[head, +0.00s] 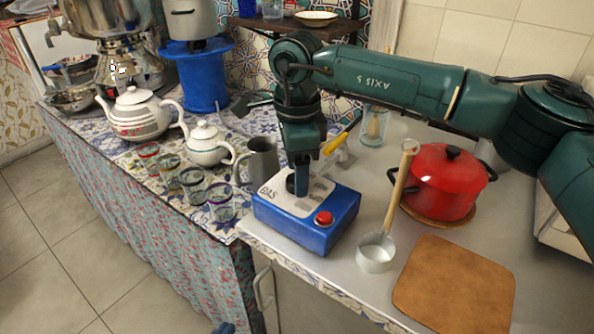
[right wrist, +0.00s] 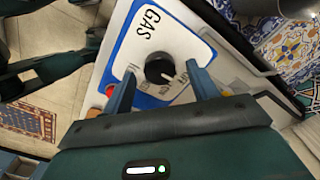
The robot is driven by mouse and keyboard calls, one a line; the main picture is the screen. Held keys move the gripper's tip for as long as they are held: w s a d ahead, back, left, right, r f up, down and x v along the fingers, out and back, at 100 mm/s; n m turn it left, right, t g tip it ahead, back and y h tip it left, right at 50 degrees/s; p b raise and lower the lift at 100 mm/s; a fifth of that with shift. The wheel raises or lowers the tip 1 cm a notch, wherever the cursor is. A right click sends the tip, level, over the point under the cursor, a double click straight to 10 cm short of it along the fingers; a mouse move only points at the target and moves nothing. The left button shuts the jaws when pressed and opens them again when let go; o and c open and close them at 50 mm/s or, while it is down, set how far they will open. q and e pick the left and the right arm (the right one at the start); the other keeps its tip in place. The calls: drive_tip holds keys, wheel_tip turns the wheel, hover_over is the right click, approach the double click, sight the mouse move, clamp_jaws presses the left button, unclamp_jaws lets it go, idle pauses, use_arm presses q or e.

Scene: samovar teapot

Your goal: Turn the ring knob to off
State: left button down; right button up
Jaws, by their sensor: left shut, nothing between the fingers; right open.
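The ring knob (right wrist: 160,69) is a round black knob with a white mark on its lower right, on the white plate of a blue box marked GAS (head: 300,236). In the head view the knob (head: 291,183) is partly hidden by my gripper. My right gripper (right wrist: 162,67) is open, pointing down at the box (head: 301,182). In the right wrist view its blue fingers stand on either side of the knob, with gaps showing; contact is not visible. My left gripper (head: 223,328) shows only as a small blue tip at the bottom edge, shut and away from the box.
A red button (head: 324,218) sits on the box's front corner. A ladle (head: 376,252), a red pot (head: 446,182) and a wooden board (head: 455,288) are to the right. A grey jug (head: 263,160), several glasses (head: 221,202) and a white teapot (head: 208,146) are to the left.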

wheel_tip(320, 180, up, 12)
drive_tip(key=shift+r, duration=0.15)
idle(0.3)
